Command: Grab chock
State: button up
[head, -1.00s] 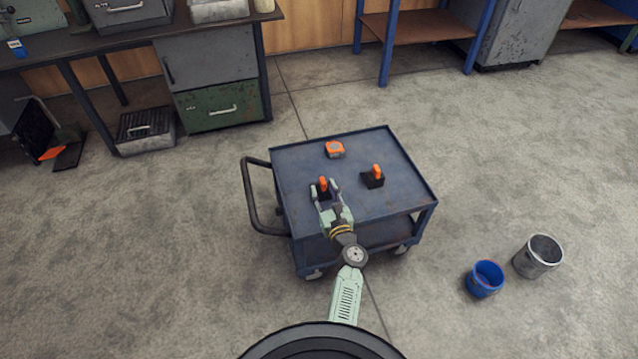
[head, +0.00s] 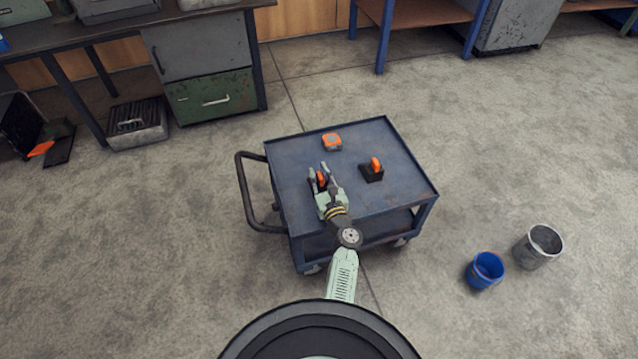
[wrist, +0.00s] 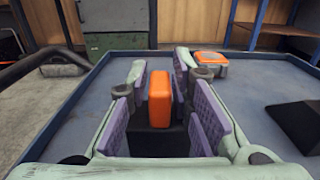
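A chock with a black base and an upright orange handle (head: 321,179) stands on the left part of the blue cart top (head: 290,160). My gripper (head: 318,167) is open, with its fingers on either side of this chock. In the wrist view the orange handle (wrist: 160,98) stands between the purple finger pads, with gaps showing beside it. The fingers hide part of its black base (wrist: 158,142). A second chock (head: 372,172) stands to the right on the cart, apart from my gripper; its dark base (wrist: 300,122) shows at the wrist view's right edge.
An orange and grey tape measure (head: 332,141) lies near the cart's far edge. The cart has a raised rim and a push handle (head: 248,200) on its left. A blue bucket (head: 485,271) and a metal bucket (head: 538,247) stand on the floor at right.

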grip_shut()
jog(key=shift+r, duration=0.2)
dwell(0.3)
